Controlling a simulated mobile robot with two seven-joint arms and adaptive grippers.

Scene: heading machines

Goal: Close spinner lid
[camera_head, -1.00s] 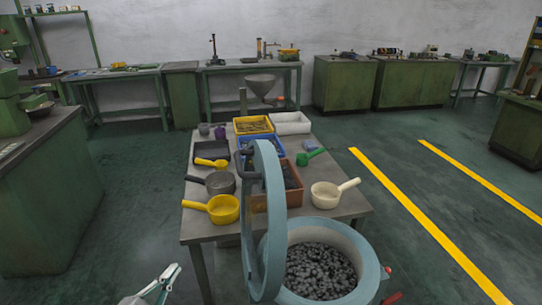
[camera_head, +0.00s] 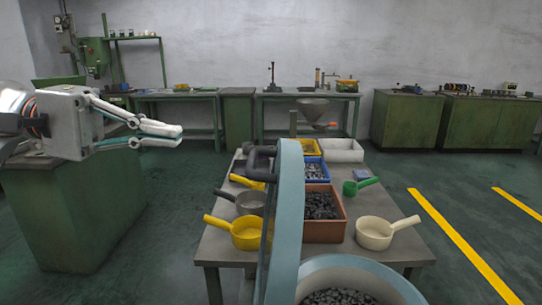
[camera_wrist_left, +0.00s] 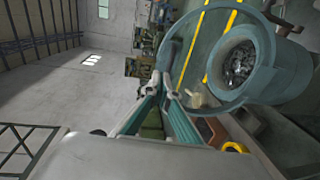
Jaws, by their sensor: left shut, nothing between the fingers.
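The spinner lid (camera_head: 287,225) is a pale blue-grey disc standing upright, seen nearly edge-on, with a dark handle (camera_head: 262,163) on its left side. The spinner drum (camera_head: 368,272) is open below and right of it, with dark small parts inside; its lower part is cut off. In the left wrist view the lid (camera_wrist_left: 172,42) shows as a ring beside the drum (camera_wrist_left: 285,75). My left gripper (camera_head: 178,133) is shut and empty, raised at the left, apart from the lid and pointing right toward it. My right gripper is not in view.
A work table behind the lid holds a brown bin (camera_head: 325,215), a blue bin (camera_head: 316,172), a yellow scoop (camera_head: 245,235), a cream scoop (camera_head: 373,236) and a green scoop (camera_head: 351,188). A green cabinet (camera_head: 85,215) stands at left. Open floor lies between cabinet and table.

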